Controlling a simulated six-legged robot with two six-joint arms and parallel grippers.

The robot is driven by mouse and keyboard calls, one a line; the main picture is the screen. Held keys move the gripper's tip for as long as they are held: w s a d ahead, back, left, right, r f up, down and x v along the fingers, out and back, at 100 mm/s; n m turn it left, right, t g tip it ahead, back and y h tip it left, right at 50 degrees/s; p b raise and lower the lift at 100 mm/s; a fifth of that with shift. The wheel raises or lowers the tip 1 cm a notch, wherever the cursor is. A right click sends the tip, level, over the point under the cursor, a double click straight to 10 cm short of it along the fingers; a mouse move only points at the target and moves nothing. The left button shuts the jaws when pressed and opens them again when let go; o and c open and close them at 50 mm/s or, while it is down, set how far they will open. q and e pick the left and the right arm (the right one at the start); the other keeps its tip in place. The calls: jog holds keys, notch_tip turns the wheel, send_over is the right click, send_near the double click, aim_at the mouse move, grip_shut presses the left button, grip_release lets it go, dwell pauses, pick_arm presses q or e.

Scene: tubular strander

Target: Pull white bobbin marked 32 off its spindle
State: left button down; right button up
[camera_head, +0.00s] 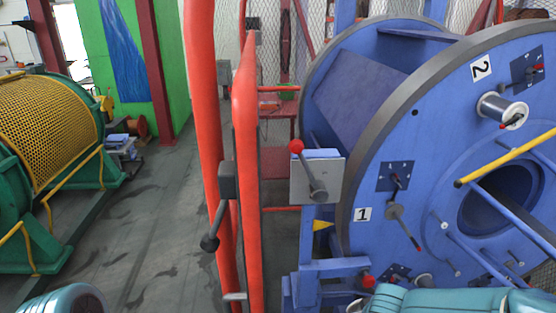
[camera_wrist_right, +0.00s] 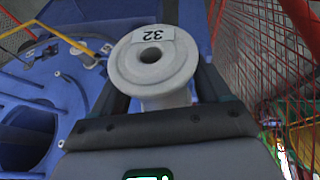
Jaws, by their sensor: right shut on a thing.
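The white bobbin marked 32 (camera_wrist_right: 152,58) is in the middle of the right wrist view, its label upside down on the near flange. The flange's centre hole looks dark, and no spindle end shows in it. My right gripper (camera_wrist_right: 158,92) is shut on the bobbin, one dark finger on each side behind the flange. The bobbin's far end is hidden, so I cannot tell whether it is still on a spindle. I cannot make out this bobbin in the head view. My left gripper is not in view.
A large blue disc (camera_head: 430,130) with plates marked 1 and 2 fills the right of the head view. It carries a silver-white bobbin (camera_head: 502,110) and a yellow bar (camera_head: 505,157). Orange posts (camera_head: 246,150) stand left of it. Red mesh (camera_wrist_right: 265,60) runs along the wrist view's right.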

jog(key=shift+w+m+h, duration=0.1)
jog(key=shift+m+h, duration=0.3)
jog(key=shift+m, duration=0.7)
jog(key=shift+g, duration=0.4)
